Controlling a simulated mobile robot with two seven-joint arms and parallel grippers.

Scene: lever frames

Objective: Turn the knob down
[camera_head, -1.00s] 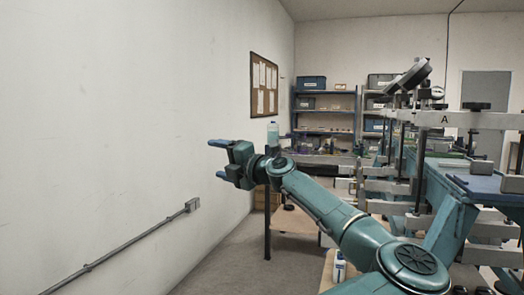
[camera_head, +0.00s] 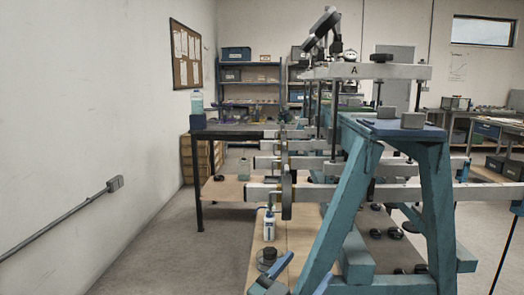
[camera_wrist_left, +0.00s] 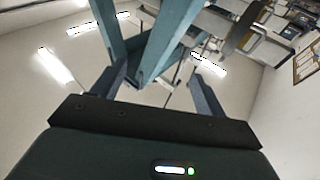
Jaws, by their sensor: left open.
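A grey metal frame marked A (camera_head: 354,71) stands right of centre in the head view. A black round knob (camera_head: 382,58) sits on top of its bar, and a dark tilted lever-like part (camera_head: 325,22) rises at its left end. I cannot tell which knob is the task's. My left gripper (camera_head: 308,268) shows at the bottom of the head view, well below bar A, open and empty. In the left wrist view its two fingers (camera_wrist_left: 156,76) are spread apart with blue-green legs beyond them. My right gripper is not in view.
A teal support stand (camera_head: 434,205) fills the right foreground. A dark table (camera_head: 225,134) stands behind. The floor (camera_head: 165,250) at left is clear.

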